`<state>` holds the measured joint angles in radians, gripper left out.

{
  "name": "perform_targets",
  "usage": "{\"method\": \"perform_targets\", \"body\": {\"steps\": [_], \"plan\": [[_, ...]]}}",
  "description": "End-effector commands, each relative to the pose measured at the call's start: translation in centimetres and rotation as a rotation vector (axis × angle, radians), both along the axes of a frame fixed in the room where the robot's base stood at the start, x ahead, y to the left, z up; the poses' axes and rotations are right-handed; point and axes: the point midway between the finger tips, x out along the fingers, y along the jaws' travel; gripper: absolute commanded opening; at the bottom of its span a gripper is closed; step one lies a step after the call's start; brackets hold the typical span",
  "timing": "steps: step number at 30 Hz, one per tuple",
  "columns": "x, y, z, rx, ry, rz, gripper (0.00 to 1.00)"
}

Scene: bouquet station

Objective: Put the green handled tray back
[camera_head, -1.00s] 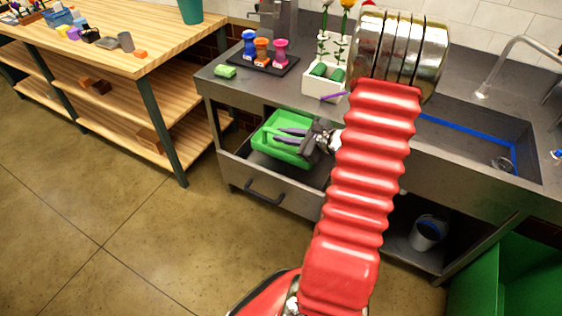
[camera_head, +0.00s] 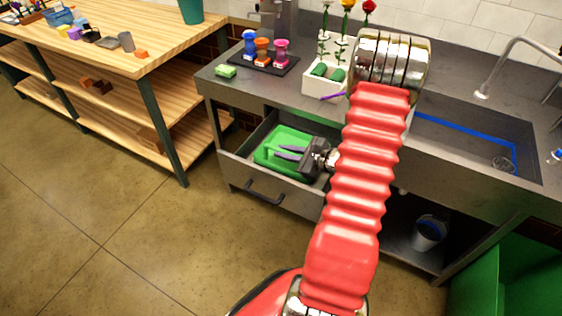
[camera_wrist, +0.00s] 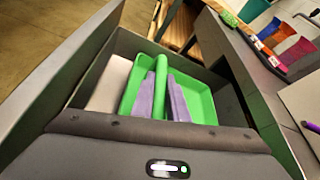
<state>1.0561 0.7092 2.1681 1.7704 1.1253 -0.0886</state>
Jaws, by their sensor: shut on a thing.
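The green handled tray (camera_head: 279,136) is in the open drawer (camera_head: 274,175) under the counter, low between its walls. In the wrist view the tray (camera_wrist: 201,105) lies inside the drawer (camera_wrist: 226,98), and its handle runs up the middle between my two purple-grey fingers. My gripper (camera_head: 287,152) is shut on the handle (camera_wrist: 161,90). Whether the tray touches the drawer floor cannot be told. My gripper and arm hide the tray's right part in the head view.
A pale flat object (camera_wrist: 109,84) lies beside the tray in the drawer. Above, the counter holds colored cups (camera_head: 263,50) and a white flower box (camera_head: 322,86). A sink (camera_head: 470,145) is right; a wooden table (camera_head: 110,35) is left.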

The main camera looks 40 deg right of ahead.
Motion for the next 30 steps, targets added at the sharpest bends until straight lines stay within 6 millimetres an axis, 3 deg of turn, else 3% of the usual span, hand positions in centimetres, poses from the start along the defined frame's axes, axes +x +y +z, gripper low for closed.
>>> {"method": "perform_targets", "body": {"steps": [10,19,20,27,30], "plan": [[0.0,0.0,-3.2,0.002,0.0,0.0,0.0],[0.0,0.0,-3.6,0.001,0.0,-0.001,0.0],[0.0,0.0,-3.6,0.001,0.0,0.0,0.14],[0.0,0.0,-3.6,0.001,0.0,0.0,0.31],[0.0,0.0,-3.6,0.001,0.0,0.0,0.32]]}}
